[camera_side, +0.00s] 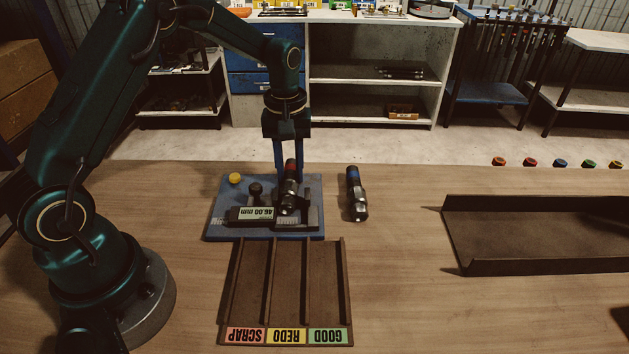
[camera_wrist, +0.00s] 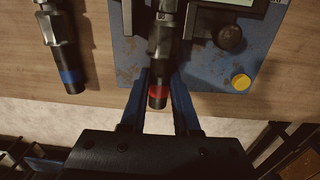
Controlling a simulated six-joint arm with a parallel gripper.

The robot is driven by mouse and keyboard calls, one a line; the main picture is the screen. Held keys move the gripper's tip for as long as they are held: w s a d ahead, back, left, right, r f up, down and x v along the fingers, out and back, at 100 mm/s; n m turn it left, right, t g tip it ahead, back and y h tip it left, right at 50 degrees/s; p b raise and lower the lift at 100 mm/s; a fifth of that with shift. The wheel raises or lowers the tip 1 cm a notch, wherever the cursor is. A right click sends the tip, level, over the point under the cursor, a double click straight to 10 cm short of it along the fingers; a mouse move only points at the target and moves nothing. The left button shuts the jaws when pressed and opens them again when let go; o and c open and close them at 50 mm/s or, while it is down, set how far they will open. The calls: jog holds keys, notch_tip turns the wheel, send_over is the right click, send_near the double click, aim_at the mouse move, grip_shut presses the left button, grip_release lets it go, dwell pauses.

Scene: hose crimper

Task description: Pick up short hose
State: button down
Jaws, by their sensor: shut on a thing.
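A short black hose with a red band (camera_side: 290,178) and a metal fitting lies at the measuring gauge on the blue plate (camera_side: 219,195). In the wrist view the red-banded hose (camera_wrist: 159,92) runs between my two blue fingers. My gripper (camera_side: 284,172) points down and is shut on this hose near its red end. A second short hose with a blue band (camera_side: 355,195) lies on the table just right of the plate; it also shows at the upper left of the wrist view (camera_wrist: 62,50).
The gauge display (camera_side: 252,213) reads 46.00 mm, beside a black knob (camera_side: 255,190) and a yellow button (camera_side: 235,178). A sorting tray (camera_side: 347,290) labelled SCRAP, REDO, GOOD lies in front. A long brown tray (camera_side: 520,267) is at right. Table between them is clear.

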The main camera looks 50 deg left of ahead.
jog(key=shift+r, duration=0.65)
notch_tip(320, 180, up, 2)
jog(key=shift+r, duration=0.2)
jog(key=s+a+r, duration=0.6)
jog(key=a+r, duration=0.1)
jog(key=a, duration=0.2)
send_near(290, 171)
jog(key=shift+s+d+f+n, duration=0.15)
jog(key=shift+s+d+n, duration=0.15)
jog(key=shift+s+d, duration=0.3)
jog(key=shift+d+f, duration=0.1)
jog(key=shift+d, duration=0.25)
jog(key=shift+d+f, duration=0.1)
jog(key=shift+f, duration=3.75)
